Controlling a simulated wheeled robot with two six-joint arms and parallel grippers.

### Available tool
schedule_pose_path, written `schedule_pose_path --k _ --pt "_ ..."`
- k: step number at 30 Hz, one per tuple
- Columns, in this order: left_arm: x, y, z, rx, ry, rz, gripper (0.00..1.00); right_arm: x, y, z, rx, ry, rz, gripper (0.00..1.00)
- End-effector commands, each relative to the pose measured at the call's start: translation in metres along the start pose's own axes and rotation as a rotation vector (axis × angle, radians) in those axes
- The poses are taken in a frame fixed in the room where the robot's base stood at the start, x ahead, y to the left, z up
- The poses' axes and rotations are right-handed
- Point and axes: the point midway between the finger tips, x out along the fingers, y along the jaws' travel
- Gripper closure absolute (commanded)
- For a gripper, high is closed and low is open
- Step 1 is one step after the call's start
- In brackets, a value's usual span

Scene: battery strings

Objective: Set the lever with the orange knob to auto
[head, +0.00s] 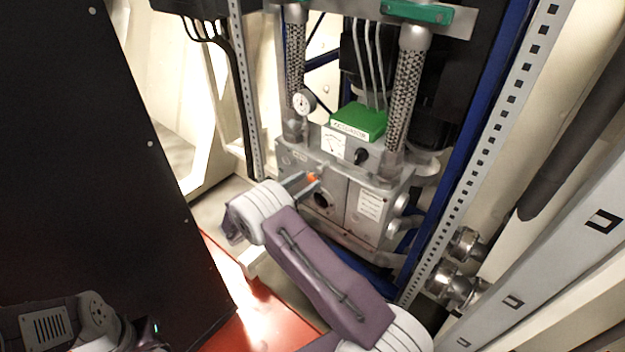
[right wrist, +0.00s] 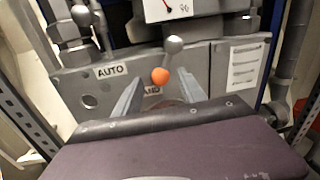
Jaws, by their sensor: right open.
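The orange knob (right wrist: 160,76) shows between the two fingers of my open right gripper (right wrist: 160,97) in the right wrist view. A grey ball (right wrist: 173,45) sits just above it, with a short stem running down toward the knob. The AUTO label (right wrist: 110,70) is on the panel to the left of the knob. A second label (right wrist: 152,90) just below the knob is partly hidden. In the head view my right gripper (head: 306,186) reaches the front of the grey box, with the orange knob (head: 313,178) at its fingertips. I cannot tell whether a finger touches it.
The grey control box (head: 335,197) carries a gauge, a black knob (head: 360,156) and a green block (head: 359,121). A perforated upright (head: 480,150) stands to its right. A big black panel (head: 110,170) fills the left. Part of my left arm shows at bottom left.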

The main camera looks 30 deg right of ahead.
Motion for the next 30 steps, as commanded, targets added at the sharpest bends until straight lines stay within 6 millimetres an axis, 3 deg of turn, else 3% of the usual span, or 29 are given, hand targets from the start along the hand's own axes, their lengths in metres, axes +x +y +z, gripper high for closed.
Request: schedule_pose_path --k 6,14,20,30 --pt "0.004 0.000 0.000 0.000 0.000 0.000 0.64 0.028 0.000 -0.001 0.000 0.001 -0.001 0.52" --pt "0.003 0.000 0.000 0.000 0.000 0.000 0.64 0.031 0.000 0.000 0.000 0.001 0.000 0.52" --pt "0.003 0.000 0.001 0.000 0.000 0.000 0.64 0.031 0.000 0.000 0.000 0.001 0.000 1.00" --pt "0.005 0.000 0.001 0.000 0.000 0.000 0.64 0.030 0.002 0.001 0.042 0.006 0.000 1.00"
